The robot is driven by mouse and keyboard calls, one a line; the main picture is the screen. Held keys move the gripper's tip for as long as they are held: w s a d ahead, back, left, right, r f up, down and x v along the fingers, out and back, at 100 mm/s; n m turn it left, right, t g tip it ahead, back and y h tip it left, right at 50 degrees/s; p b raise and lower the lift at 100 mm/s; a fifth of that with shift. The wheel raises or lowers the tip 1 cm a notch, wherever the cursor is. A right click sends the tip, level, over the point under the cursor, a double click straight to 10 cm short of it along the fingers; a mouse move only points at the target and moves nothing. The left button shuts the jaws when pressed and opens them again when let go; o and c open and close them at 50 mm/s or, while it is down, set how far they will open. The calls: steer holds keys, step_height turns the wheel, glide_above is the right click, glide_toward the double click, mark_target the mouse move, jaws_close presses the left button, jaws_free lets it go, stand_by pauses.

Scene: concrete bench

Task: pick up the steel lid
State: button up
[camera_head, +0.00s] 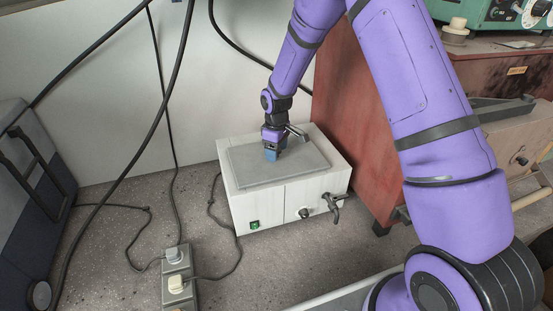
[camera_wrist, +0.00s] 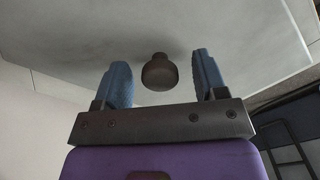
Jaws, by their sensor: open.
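The steel lid (camera_head: 245,171) is a flat grey plate on top of a white box-shaped bath (camera_head: 287,198) in the head view. The lid also fills the upper part of the wrist view (camera_wrist: 215,25). A dark round knob (camera_wrist: 160,72) stands on the lid. My gripper (camera_head: 274,155) is over the middle of the lid and hides the knob in the head view. In the wrist view my gripper (camera_wrist: 162,82) is open, with one blue finger on each side of the knob and a visible gap to each.
The bath has a tap (camera_head: 332,205) and a green switch (camera_head: 255,224) on its front. A reddish-brown cabinet (camera_head: 350,110) stands close at the right. Black cables hang at the left, above a socket strip (camera_head: 177,280). A grey-blue case (camera_head: 30,190) stands at far left.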

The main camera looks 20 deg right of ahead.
steer(key=shift+f, duration=0.25)
steer(key=c, duration=1.2)
steer(key=shift+o, duration=0.2)
steer(key=shift+r, duration=0.1)
